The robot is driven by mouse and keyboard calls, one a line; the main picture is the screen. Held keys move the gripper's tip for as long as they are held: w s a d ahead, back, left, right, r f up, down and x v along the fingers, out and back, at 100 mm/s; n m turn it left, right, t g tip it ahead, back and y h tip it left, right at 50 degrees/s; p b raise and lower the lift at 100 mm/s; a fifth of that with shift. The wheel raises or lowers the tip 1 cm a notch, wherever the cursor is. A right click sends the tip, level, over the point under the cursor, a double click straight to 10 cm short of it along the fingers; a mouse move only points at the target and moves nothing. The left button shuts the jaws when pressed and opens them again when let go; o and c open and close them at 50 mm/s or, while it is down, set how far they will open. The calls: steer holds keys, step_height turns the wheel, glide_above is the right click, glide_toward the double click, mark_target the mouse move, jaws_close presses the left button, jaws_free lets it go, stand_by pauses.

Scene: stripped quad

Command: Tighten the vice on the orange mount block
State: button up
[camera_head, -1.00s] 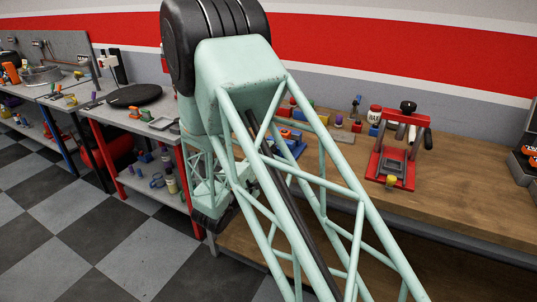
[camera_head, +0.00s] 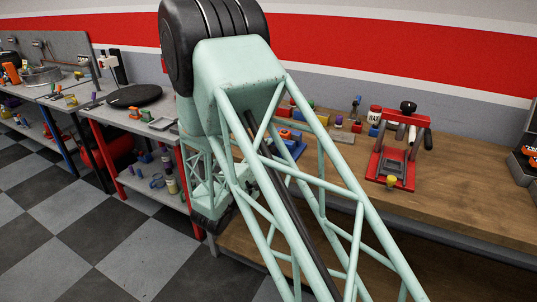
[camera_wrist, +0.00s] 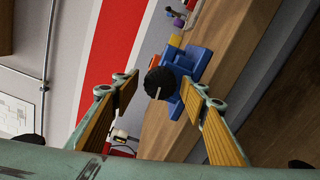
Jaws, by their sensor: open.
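The blue vice (camera_wrist: 195,62) stands on the wooden bench. Its round black knob (camera_wrist: 160,83) faces the wrist camera and shows between my fingers. My gripper (camera_wrist: 158,86) is open, with one finger on either side of the knob in the picture. I cannot tell how much depth separates the fingertips from the knob. In the head view the blue vice (camera_head: 296,146) is partly hidden behind my arm's lattice. A small orange part, likely the mount block (camera_head: 285,134), shows at it there. My gripper is hidden in the head view.
A red press-like fixture (camera_head: 392,165) with a black knob stands to the right on the wooden bench (camera_head: 450,190). Several small coloured items and a jar (camera_head: 374,114) stand behind. A grey bench with a black disc (camera_head: 134,95) is to the left.

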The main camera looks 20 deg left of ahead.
steer(key=s+a, duration=0.1)
steer(key=s, duration=1)
steer(key=shift+s+a, duration=0.3)
stand_by(0.5)
